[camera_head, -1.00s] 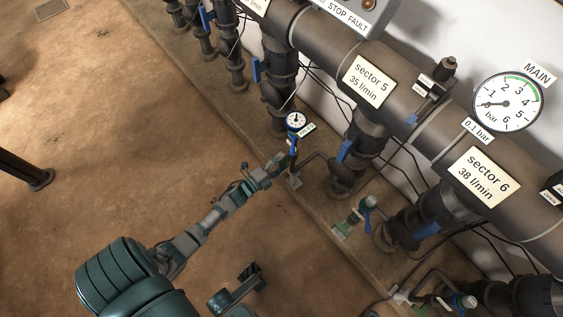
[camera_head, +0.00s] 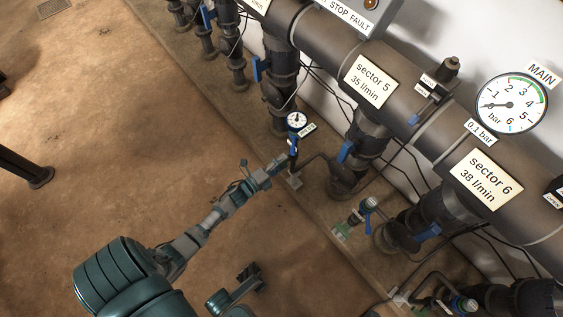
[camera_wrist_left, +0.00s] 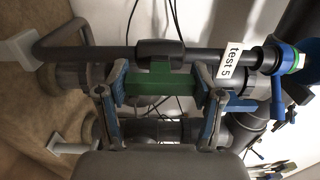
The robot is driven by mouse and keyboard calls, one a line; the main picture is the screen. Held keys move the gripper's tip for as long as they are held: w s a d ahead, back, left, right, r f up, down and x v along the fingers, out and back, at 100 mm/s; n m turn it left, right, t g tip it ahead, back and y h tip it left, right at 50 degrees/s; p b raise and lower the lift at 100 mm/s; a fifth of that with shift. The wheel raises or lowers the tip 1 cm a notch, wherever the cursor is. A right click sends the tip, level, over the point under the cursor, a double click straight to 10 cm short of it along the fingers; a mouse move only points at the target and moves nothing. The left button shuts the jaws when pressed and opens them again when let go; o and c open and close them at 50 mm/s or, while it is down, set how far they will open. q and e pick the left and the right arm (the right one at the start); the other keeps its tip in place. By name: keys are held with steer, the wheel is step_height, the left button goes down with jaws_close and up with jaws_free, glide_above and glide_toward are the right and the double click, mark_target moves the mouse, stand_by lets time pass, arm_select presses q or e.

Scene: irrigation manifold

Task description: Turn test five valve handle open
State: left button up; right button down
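The test five valve shows in the left wrist view as a dark horizontal pipe with a "test 5" tag (camera_wrist_left: 231,60) and a green handle (camera_wrist_left: 150,88) below its dark body. My left gripper (camera_wrist_left: 163,84) has its fingers apart, one on each side of the green handle. I cannot tell whether either finger touches it. In the head view my left gripper (camera_head: 284,161) reaches the base of the small gauge (camera_head: 297,120) on the sector 5 test line; the handle is hidden there. A dark end of what may be my right arm shows low in the middle; its fingers are unclear.
The large main pipe (camera_head: 408,92) with sector 5 (camera_head: 370,82) and sector 6 (camera_head: 486,180) labels runs along the wall. Another test valve (camera_head: 364,211) stands to the right on the ledge. Thin black cables hang behind. The floor (camera_head: 120,130) at left is mostly clear.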

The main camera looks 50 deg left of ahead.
arm_select(q)
steer(key=o, duration=0.4)
steer(key=shift+d+f, duration=0.25)
steer(key=shift+d, duration=0.05)
steer(key=shift+a+r, duration=0.1)
steer(key=shift+r, duration=0.05)
steer(key=shift+s+a, duration=0.1)
steer(key=shift+s, duration=0.2)
steer(key=s, duration=1.1)
steer(key=shift+s+a, duration=0.2)
steer(key=shift+a, duration=0.15)
